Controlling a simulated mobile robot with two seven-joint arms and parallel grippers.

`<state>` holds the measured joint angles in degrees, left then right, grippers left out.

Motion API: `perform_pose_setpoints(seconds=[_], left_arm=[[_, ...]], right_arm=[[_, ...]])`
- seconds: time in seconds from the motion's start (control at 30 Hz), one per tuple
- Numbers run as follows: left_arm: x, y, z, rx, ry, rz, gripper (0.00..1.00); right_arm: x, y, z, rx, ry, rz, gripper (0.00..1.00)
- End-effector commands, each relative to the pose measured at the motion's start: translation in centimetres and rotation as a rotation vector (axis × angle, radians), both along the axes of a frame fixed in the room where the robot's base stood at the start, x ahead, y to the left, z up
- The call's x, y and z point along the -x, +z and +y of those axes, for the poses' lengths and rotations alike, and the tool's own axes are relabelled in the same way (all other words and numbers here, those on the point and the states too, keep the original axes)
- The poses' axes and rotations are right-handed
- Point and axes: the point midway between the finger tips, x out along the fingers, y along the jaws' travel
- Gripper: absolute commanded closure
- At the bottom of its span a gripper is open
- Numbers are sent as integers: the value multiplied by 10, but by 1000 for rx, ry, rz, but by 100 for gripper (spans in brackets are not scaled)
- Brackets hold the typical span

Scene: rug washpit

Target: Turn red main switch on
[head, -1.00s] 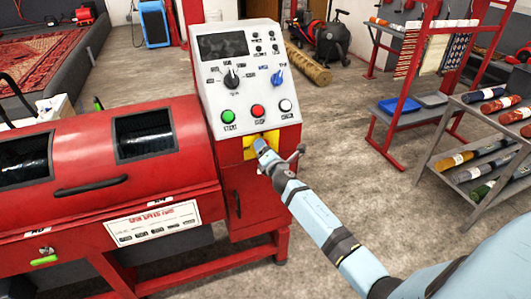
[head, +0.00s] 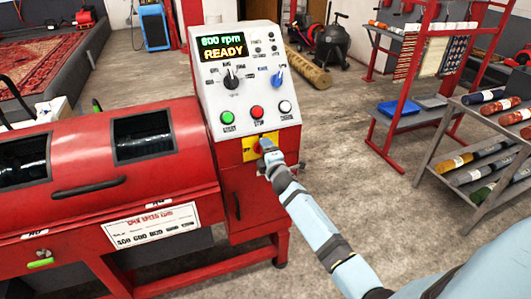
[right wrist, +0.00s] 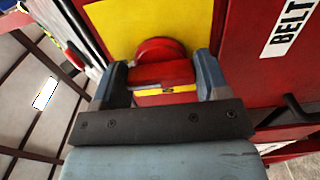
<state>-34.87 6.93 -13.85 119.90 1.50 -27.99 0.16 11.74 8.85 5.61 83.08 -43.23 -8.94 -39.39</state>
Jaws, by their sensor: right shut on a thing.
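The red main switch (right wrist: 162,75) sits on a yellow plate (right wrist: 125,25) in the right wrist view, and the plate also shows in the head view (head: 251,154) below the control panel. My right gripper (right wrist: 164,85) is shut on the switch's red handle, one finger on each side. In the head view my right gripper (head: 265,148) covers much of the switch. The panel display (head: 223,47) is lit and reads "600 rpm" or "800 rpm" in green and "READY" in yellow. My left gripper is not in view.
The control panel (head: 243,95) carries green, red and white buttons and two knobs just above the switch. The red machine drum (head: 80,165) lies to the left. A shelf with rolls (head: 475,150) stands at the right, with open floor between.

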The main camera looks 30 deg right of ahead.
Motion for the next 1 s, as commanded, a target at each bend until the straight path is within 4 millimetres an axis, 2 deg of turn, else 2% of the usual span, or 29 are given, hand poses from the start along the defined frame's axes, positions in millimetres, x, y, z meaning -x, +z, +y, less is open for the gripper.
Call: perform_pose_setpoints(seconds=[0.47,0.5,0.57,0.6,0.87,1.0], left_arm=[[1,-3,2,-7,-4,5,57],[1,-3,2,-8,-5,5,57],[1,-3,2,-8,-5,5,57],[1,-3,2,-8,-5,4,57],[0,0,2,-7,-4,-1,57],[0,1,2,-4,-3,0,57]], right_arm=[[0,-1,0,-14,0,-2,56],[0,-1,0,-14,0,-2,23],[0,-1,0,-13,0,-2,9],[0,-1,0,-13,0,-2,6],[1,0,0,-12,0,-2,6],[13,-1,3,-11,0,-1,6]])
